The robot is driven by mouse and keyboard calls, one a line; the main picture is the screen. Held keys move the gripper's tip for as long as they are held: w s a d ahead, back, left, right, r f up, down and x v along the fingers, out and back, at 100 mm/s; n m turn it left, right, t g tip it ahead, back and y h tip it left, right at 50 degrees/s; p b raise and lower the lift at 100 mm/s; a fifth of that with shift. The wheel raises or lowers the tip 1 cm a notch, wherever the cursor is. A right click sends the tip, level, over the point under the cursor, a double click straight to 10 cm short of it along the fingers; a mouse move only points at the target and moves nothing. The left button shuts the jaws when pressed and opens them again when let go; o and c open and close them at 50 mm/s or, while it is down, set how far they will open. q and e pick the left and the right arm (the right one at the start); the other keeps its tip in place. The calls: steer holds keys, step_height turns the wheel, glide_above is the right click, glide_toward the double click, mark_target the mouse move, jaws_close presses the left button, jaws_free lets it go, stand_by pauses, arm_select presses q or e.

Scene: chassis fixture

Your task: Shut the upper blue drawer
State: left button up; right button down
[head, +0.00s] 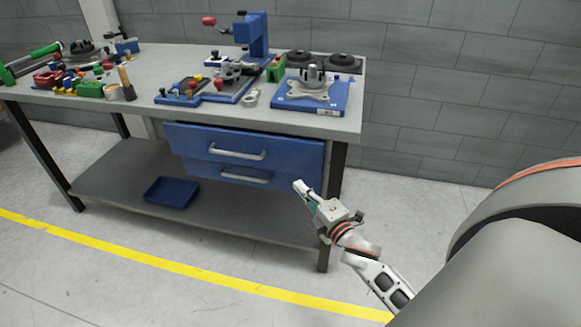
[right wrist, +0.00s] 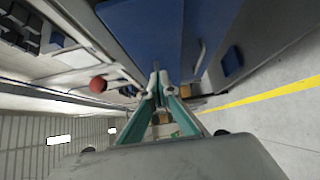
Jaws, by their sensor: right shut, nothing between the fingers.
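The upper blue drawer (head: 285,152) sits under the tabletop in the head view, with a grey bar handle (head: 237,153) on its front. Its front seems to stand out a little past the lower blue drawer (head: 200,169); how far is hard to tell. My right gripper (head: 301,189) is shut and empty, just below and in front of the right end of the drawer fronts. In the right wrist view my gripper's fingertips (right wrist: 160,88) are together beside large blue surfaces (right wrist: 143,28). Contact cannot be made out. My left gripper is not in view.
The grey workbench (head: 345,125) carries a blue press (head: 255,35), a blue fixture plate (head: 325,103) and several tools. A blue bin (head: 171,190) lies on the lower shelf (head: 120,170). The bench's right front leg (head: 325,255) stands close to my right gripper. Floor in front is clear.

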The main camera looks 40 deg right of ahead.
mark_target(300, 160)
steer(key=w+d, duration=0.1)
steer(key=w, duration=0.2)
steer(key=w+d, duration=0.1)
steer(key=w, duration=0.5)
steer(key=shift+w+d+f+b, duration=0.1)
steer(key=shift+w+d+b, duration=0.05)
steer(key=shift+d+b, duration=0.25)
steer(key=shift+w+d, duration=0.3)
steer(key=shift+d, duration=0.05)
steer(key=w+d, duration=0.3)
steer(key=shift+d, duration=0.3)
steer(key=shift+d+r, duration=0.2)
steer(key=shift+r, duration=0.05)
